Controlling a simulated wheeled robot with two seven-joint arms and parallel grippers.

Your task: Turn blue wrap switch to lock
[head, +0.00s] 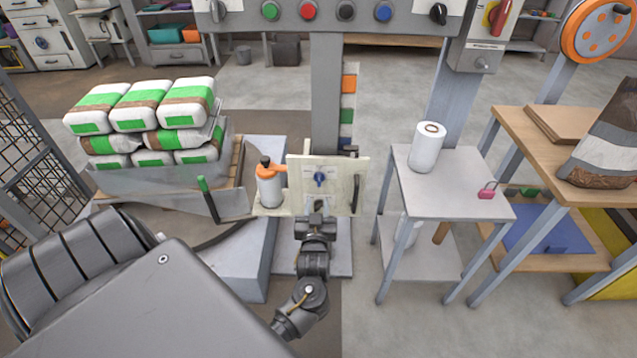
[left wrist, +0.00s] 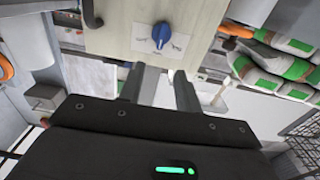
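The blue wrap switch (head: 319,180) is a small knob on a white label plate, on the front of a pale beige panel (head: 340,170) in the head view. In the left wrist view the blue switch (left wrist: 161,34) shows on its label, just beyond the fingertips, with its pointer tilted. My left gripper (head: 318,208) is just below the switch in the head view, facing the panel. In the left wrist view its two fingers (left wrist: 161,82) stand apart with nothing between them. They do not appear to touch the switch. My right gripper is not in view.
An orange-topped white bottle (head: 268,185) stands left of the panel, and a dark handle (head: 356,193) is on its right side. Stacked green and white bags (head: 145,120) are at left. A grey side table (head: 450,185) with a paper roll (head: 427,147) stands at right.

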